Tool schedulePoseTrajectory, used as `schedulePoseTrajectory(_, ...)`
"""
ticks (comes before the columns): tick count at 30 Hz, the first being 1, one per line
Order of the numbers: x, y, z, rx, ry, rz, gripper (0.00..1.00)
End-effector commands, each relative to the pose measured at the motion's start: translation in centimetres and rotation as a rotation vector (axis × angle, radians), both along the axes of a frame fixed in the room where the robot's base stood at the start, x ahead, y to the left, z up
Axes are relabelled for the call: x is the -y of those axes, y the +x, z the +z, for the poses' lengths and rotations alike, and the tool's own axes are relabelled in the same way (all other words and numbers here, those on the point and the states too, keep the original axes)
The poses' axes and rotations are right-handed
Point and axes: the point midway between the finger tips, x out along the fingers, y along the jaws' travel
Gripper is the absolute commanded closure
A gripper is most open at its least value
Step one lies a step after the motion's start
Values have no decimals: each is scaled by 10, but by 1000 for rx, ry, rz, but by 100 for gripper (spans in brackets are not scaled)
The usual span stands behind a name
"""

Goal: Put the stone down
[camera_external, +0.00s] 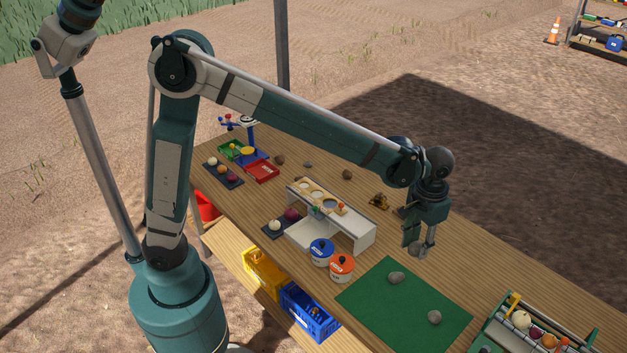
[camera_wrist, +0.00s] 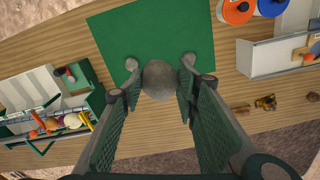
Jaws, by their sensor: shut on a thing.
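My gripper (camera_external: 419,248) is shut on a round grey stone (camera_wrist: 160,80). The stone sits between the fingertips and also shows, small and partly covered by the fingers, in the external view. The gripper points down over the wooden table, by the back right side of the green mat (camera_external: 378,309). Two more grey stones lie on the mat. One stone (camera_external: 396,278) is near its back edge and the other stone (camera_external: 434,317) is near its right side. I cannot tell exactly how high the held stone is.
An orange-lidded pot (camera_external: 342,266) and a blue-lidded pot (camera_external: 321,250) stand left of the mat, beside a white stand (camera_external: 362,238). A small yellow-brown object (camera_external: 379,202) lies behind. The mat's middle is bare.

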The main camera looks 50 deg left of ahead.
Motion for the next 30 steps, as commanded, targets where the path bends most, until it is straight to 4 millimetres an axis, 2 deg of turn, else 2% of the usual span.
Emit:
schedulePoseTrajectory(3, 19, -25, 0, 0, 0, -38, 89)
schedulePoseTrajectory(14, 54, -79, -1, 0, 0, -114, 89)
schedulePoseTrajectory(23, 54, -77, -59, 0, 0, -111, 89)
schedulePoseTrajectory(30, 54, -77, -121, 0, 0, -110, 89)
